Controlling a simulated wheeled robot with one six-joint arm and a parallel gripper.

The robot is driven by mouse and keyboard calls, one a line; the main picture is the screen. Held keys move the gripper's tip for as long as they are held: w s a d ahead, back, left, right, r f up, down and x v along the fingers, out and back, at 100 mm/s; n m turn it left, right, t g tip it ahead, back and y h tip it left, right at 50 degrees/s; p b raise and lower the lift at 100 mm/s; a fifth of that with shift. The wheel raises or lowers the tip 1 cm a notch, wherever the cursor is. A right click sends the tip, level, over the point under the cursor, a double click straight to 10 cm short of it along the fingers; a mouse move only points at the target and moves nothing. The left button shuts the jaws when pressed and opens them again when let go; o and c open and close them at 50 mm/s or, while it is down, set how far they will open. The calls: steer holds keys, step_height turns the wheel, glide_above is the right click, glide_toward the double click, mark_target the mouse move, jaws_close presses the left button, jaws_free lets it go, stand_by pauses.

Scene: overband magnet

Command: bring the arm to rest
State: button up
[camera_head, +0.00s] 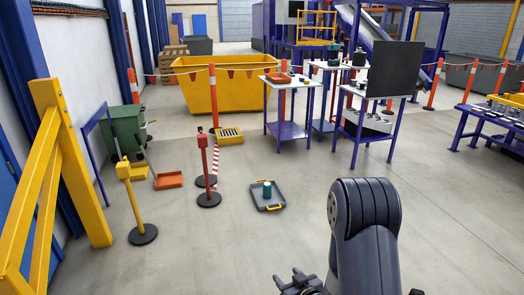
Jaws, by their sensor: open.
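My arm shows at the bottom right of the head view, a dark grey link bent over at its top. My gripper (298,280) is low in the picture, left of that link, partly cut off by the bottom edge. Its fingers are apart and I see nothing between them. It is over open floor, apart from the things around it.
A grey tray (259,204) with a teal cup (267,189) lies on the floor ahead. Red post (205,165) and yellow post (131,195) stand left. A yellow skip (185,92), tables (290,131) and a dark panel (395,69) stand farther back. The near floor is clear.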

steer(key=s+d+r+m+t+h+p, duration=0.1)
steer(key=s+d+r+m+h+p, duration=0.2)
steer(key=p, duration=0.7)
steer(key=shift+s+d+r+m+h, duration=0.3)
steer(key=shift+s+d+r+h, duration=0.1)
steer(key=shift+d+r, duration=0.8)
